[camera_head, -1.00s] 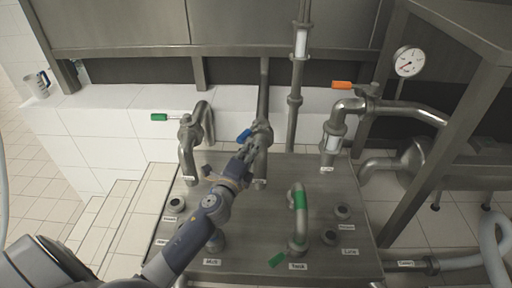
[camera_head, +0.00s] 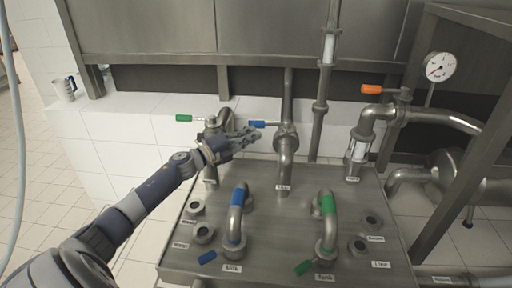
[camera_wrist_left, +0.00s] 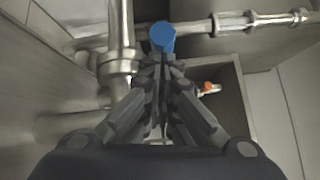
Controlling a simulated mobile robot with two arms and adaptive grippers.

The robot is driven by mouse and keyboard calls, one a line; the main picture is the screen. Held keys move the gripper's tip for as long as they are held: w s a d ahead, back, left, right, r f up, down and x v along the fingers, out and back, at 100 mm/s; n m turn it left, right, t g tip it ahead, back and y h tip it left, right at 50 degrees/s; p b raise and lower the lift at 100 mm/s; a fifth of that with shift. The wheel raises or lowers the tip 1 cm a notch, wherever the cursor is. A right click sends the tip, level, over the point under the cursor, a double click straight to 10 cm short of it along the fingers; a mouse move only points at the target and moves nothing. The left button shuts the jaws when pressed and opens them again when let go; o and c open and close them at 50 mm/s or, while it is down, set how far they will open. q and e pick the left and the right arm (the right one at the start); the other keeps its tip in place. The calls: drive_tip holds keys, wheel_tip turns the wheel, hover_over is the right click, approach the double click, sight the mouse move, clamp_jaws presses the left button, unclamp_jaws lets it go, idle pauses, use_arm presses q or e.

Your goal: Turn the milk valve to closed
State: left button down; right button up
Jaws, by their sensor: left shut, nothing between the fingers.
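A blue valve handle (camera_head: 263,123) sits on a vertical steel pipe (camera_head: 285,150) behind the steel panel. It sticks out roughly level to the left, across the line of the pipe. My left gripper (camera_head: 252,135) is shut and empty just below and in front of the handle. In the left wrist view, the blue handle (camera_wrist_left: 162,38) shows end-on just beyond the shut fingertips (camera_wrist_left: 161,62); whether they touch is unclear. The label under that pipe is too small to read. My right gripper is not in view.
A green handle (camera_head: 184,118) is left of my gripper, and an orange handle (camera_head: 371,89) is at right. On the panel (camera_head: 285,245) stand blue-banded (camera_head: 237,198) and green-banded (camera_head: 328,205) bent pipes. A gauge (camera_head: 440,66) is at upper right.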

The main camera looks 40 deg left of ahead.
use_arm(q)
drive_tip(key=shift+w+a+b, duration=0.3)
drive_tip(key=shift+a, duration=0.2)
drive_tip(key=shift+w+a+b, duration=0.25)
drive_tip(key=shift+a+b, duration=0.05)
drive_tip(key=shift+a, duration=0.15)
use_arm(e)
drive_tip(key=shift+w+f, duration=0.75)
use_arm(q)
drive_tip(key=shift+a+r, duration=0.1)
drive_tip(key=shift+r, duration=0.1)
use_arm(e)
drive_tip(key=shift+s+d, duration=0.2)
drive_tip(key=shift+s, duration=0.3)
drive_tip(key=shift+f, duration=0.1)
